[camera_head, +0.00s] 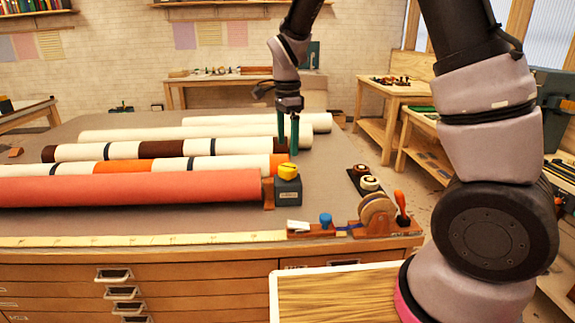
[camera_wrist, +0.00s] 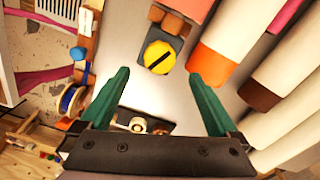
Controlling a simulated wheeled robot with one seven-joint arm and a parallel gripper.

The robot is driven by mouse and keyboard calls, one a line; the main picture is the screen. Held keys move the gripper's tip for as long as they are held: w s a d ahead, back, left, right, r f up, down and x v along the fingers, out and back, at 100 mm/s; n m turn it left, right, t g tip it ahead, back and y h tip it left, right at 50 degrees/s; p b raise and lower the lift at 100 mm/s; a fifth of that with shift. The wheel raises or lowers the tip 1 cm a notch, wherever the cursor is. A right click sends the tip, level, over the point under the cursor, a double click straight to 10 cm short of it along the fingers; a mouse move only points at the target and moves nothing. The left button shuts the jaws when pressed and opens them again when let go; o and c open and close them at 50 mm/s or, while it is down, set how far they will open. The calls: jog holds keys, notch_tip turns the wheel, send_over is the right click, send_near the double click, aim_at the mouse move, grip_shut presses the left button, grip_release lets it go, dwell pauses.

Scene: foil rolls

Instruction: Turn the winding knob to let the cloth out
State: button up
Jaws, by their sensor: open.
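The winding knob (camera_head: 289,169) is yellow and round, on top of a small dark grey box (camera_head: 288,190) at the right end of the rolls. In the wrist view the knob (camera_wrist: 158,57) shows a dark bar across its face. My gripper (camera_head: 288,147) has green fingers, pointing down, open and empty. It is above and a little behind the knob, not touching it. The wrist view shows the knob beyond the gap between the fingertips (camera_wrist: 160,75). A coral cloth roll (camera_head: 130,188) lies left of the box. A white roll with orange bands (camera_head: 120,167) lies behind it.
More rolls (camera_head: 200,134) lie further back on the grey table. A measuring tape (camera_head: 140,240) runs along the front edge. A blue knob (camera_head: 325,219), a wooden spool (camera_head: 377,214) and an orange-handled tool (camera_head: 400,203) stand at the right front corner.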

aim_at(288, 167)
notch_tip(288, 167, down, 8)
jog(key=shift+d+r, duration=0.1)
jog(key=shift+r, duration=0.15)
jog(key=c, duration=1.4)
